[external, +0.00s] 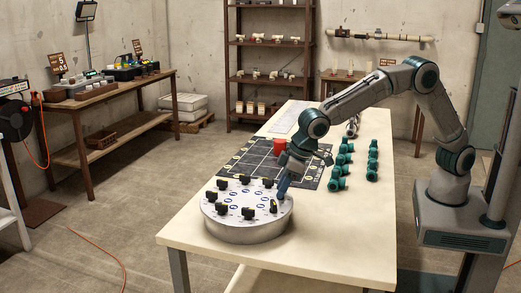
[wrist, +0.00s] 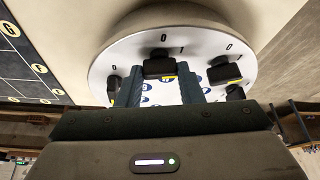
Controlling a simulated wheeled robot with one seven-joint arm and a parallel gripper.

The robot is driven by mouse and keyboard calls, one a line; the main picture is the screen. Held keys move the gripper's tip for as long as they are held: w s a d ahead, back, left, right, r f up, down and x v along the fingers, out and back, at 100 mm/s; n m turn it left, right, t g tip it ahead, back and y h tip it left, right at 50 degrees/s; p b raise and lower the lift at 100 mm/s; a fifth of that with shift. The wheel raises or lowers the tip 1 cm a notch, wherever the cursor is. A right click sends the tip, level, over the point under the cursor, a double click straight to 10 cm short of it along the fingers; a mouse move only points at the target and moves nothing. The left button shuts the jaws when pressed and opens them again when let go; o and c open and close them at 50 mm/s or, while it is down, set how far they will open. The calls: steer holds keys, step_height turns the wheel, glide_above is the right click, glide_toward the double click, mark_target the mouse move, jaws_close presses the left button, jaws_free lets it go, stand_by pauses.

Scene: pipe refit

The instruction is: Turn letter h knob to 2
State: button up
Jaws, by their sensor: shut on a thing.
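The round grey-white panel (external: 247,232) stands on the near end of the table and carries a ring of black knobs with yellow marks. My gripper (external: 281,194) reaches down to its right side, with blue fingers. In the wrist view the fingers (wrist: 162,82) are on either side of a black knob (wrist: 158,67) and shut on it. The digits 0 and 1 show on the panel by this knob. Its letter cannot be read, so I cannot tell whether it is h. In the external view my fingers hide this knob.
Neighbouring knobs (wrist: 224,70) sit close to my fingers. A black grid mat (external: 243,158) with a red cup (external: 280,146) lies behind the panel. Several green pipe fittings (external: 337,184) stand to the right. The table front (external: 330,245) is clear.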

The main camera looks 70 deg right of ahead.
steer(key=m, duration=0.1)
steer(key=m+h, duration=0.1)
steer(key=m, duration=0.2)
steer(key=shift+a+r+h, duration=0.1)
steer(key=shift+a+h, duration=0.15)
steer(key=shift+h, duration=0.15)
steer(key=shift+m+h+p, duration=0.75)
steer(key=shift+m+h, duration=0.05)
steer(key=shift+m, duration=1.4)
steer(key=o, duration=1)
steer(key=shift+g, duration=0.3)
steer(key=shift+c, duration=0.2)
steer(key=v, duration=1.3)
steer(key=shift+s+a+r, duration=0.2)
steer(key=shift+r, duration=0.05)
